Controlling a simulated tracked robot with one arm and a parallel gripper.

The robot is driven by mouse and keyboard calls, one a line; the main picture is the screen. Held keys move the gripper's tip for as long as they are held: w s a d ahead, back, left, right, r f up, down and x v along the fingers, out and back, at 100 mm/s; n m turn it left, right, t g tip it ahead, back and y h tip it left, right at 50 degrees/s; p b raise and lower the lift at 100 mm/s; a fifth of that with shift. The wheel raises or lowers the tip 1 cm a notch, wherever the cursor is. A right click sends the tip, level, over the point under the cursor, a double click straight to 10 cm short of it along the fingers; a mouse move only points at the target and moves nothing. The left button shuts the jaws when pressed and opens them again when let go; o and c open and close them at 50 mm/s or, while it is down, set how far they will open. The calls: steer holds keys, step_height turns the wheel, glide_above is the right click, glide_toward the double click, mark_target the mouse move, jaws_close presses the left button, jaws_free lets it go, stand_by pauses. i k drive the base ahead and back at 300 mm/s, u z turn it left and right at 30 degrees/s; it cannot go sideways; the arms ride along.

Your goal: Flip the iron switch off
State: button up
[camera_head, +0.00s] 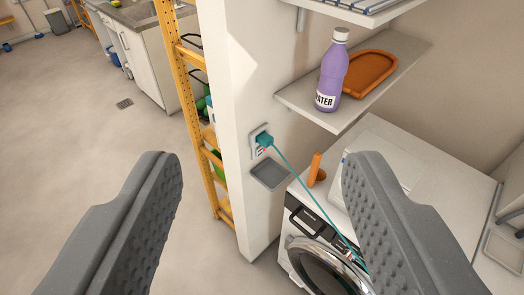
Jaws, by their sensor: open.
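A wall outlet (259,146) is on the narrow white wall face, with a teal plug (264,138) in it. A small red spot, perhaps the switch, shows just below the plug; its position is too small to tell. A teal cord (305,190) runs from the plug down to the right and passes behind my right finger. No iron is clearly visible. My gripper (263,160) is open and empty, its two grey fingers wide apart on either side of the outlet in the picture, nearer to the camera and apart from the wall.
A grey tray (269,175) juts out below the outlet. A washing machine (322,262) stands at the lower right with an orange object (315,168) on top. A shelf (345,108) holds a purple bottle (333,72) and an orange tray (370,72). A yellow ladder (178,75) stands left; open floor (75,120) lies beyond.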

mark_target(260, 150)
steer(key=z, duration=0.6)
steer(key=k, duration=0.7)
steer(key=z, duration=0.9)
steer(key=k, duration=0.65)
steer(key=i, duration=1.5)
steer(key=u, duration=1.35)
steer(key=i, duration=0.9)
steer(key=u, duration=0.45)
